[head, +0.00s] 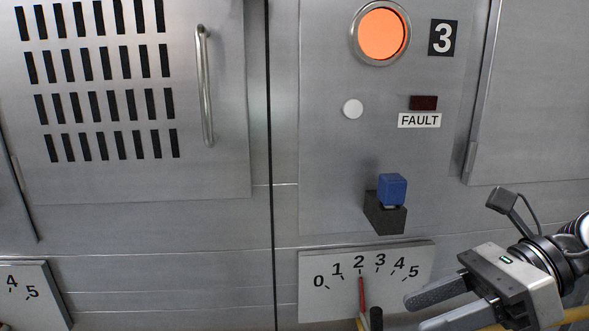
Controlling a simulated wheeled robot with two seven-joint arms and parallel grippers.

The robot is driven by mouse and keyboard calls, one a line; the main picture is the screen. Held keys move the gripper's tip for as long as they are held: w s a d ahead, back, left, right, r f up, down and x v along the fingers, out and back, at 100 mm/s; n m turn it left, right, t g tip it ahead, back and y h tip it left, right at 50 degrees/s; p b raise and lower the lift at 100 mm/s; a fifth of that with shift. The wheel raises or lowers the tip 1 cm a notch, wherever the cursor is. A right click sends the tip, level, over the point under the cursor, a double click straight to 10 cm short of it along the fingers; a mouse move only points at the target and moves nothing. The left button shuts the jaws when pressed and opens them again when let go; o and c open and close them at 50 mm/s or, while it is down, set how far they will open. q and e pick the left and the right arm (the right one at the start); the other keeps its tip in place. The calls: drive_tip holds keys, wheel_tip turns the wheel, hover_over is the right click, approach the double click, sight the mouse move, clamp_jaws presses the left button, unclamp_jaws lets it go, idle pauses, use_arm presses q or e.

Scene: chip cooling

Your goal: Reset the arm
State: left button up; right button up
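My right gripper (414,314) is at the lower right, its two fingers pointing left with a gap between them. It is open and nothing shows between the fingers. It is close to the lower right corner of a white dial plate (318,305) marked 0 to 5. A red needle (362,294) on the dial points at about 2. A black knob-like end (376,319) shows at the bottom edge, left of the fingers; its lower part is cut off. My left gripper is not in view.
A blue block (392,189) sits on a black base (386,214) on the grey panel. Above are a FAULT label (419,120), a dark red indicator (424,102), a white button (352,109) and a lit orange lamp (381,33). A vented door has a handle (205,86).

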drive_tip(key=w+a+r+m+t+y+p, duration=0.1)
drive_tip(key=w+a+r+m+t+y, duration=0.1)
drive_tip(key=a+m+t+y, duration=0.45)
drive_tip(key=w+d+f+m+t+h+p, duration=0.15)
drive_tip(key=f+m+t+h, duration=0.4)
drive_tip(key=m, duration=0.85)
drive_tip(key=w+d+f+m+t+h, duration=0.25)
drive_tip(key=f+m+t+h, duration=0.3)
drive_tip(key=m, duration=0.95)
drive_tip(key=s+f+m+g+h, duration=0.2)
drive_tip(key=s+f+m, duration=0.3)
drive_tip(key=f, duration=0.4)
drive_tip(key=s+f+m+g+h+p, duration=0.1)
drive_tip(key=s+f+m+g+h, duration=0.2)
drive_tip(key=s+f+m+g, duration=0.2)
wheel_tip(320, 180, down, 4)
drive_tip(key=s+m, duration=0.1)
drive_tip(key=m, duration=0.2)
drive_tip(key=shift+s+f, duration=0.25)
